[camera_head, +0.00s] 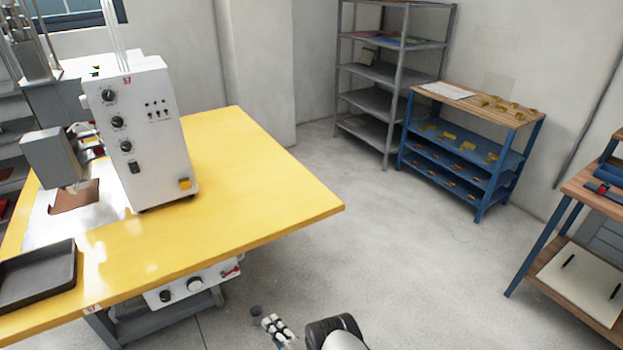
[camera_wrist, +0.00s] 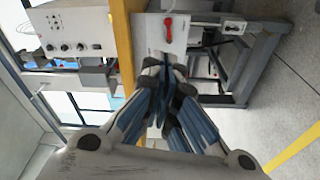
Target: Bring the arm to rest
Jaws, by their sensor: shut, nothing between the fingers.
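My gripper (camera_wrist: 160,92) is shut and empty in the wrist view, its fingers together. In front of it are a white panel with a red handle (camera_wrist: 169,22) and the grey frame under the yellow table. In the head view my gripper (camera_head: 270,322) shows at the bottom edge, low over the floor and to the right of the yellow table (camera_head: 255,180). Part of my arm shows beside it; most of the arm is out of the picture.
A white control box (camera_head: 150,130) and a dark tray (camera_head: 38,276) are on the table. A grey shelf (camera_head: 385,75) and a blue rack (camera_head: 460,150) stand at the back. A wooden bench (camera_head: 590,195) is at the right. The floor (camera_head: 390,250) between is clear.

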